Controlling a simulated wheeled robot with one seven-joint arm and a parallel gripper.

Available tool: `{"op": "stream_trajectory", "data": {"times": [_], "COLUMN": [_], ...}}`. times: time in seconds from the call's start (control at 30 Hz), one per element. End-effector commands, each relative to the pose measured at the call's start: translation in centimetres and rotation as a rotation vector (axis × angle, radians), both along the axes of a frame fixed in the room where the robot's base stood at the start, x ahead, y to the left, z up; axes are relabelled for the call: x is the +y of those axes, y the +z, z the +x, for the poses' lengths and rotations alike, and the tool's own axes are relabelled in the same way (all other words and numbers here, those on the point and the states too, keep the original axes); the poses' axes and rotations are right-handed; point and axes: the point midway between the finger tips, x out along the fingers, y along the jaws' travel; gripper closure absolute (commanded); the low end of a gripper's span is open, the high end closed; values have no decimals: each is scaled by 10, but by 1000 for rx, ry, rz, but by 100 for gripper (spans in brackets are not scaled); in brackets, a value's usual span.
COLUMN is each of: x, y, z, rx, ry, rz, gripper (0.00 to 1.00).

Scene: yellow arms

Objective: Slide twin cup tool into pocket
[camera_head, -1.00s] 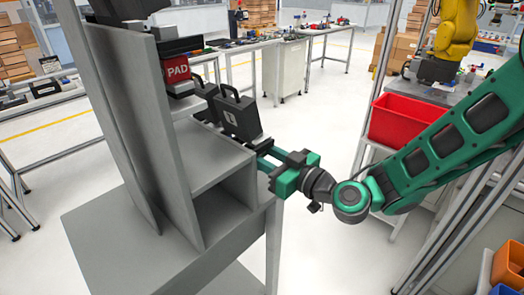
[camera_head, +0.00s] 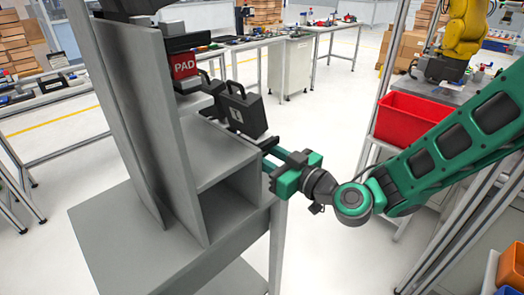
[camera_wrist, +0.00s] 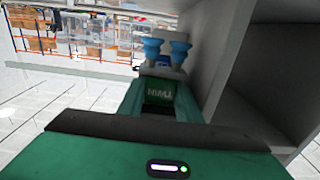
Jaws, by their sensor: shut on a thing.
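The twin cup tool (camera_wrist: 165,58) shows in the wrist view, with two blue suction cups and a green body whose "TWIN" label appears upside down. My gripper (camera_wrist: 158,104) is shut on its green body. In the head view my gripper (camera_head: 268,153) is at the right side of the grey rack (camera_head: 165,150), near the end of a shelf. The tool is not clearly visible there. In the wrist view the tool is close beside a grey rack wall (camera_wrist: 236,60); I cannot tell whether they touch. An open pocket (camera_head: 232,205) shows low in the rack.
A red "PAD" tool (camera_head: 184,66) and a black handled tool (camera_head: 243,110) stand in the rack beyond my gripper. A red bin (camera_head: 408,118) stands on a shelf at the right. Open floor lies between the rack and that shelf.

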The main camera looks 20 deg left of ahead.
Motion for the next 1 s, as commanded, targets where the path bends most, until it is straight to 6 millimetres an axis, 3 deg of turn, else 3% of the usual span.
{"op": "stream_trajectory", "data": {"times": [0.83,0.87,0.93,1.0], "x": [0,0,0,1], "y": [-7,-7,-7,-7], "z": [0,0,0,-1], "rx": [0,0,0,0], "ry": [0,0,0,2], "rz": [1,1,1,1], "gripper": [100,67,50,47]}}
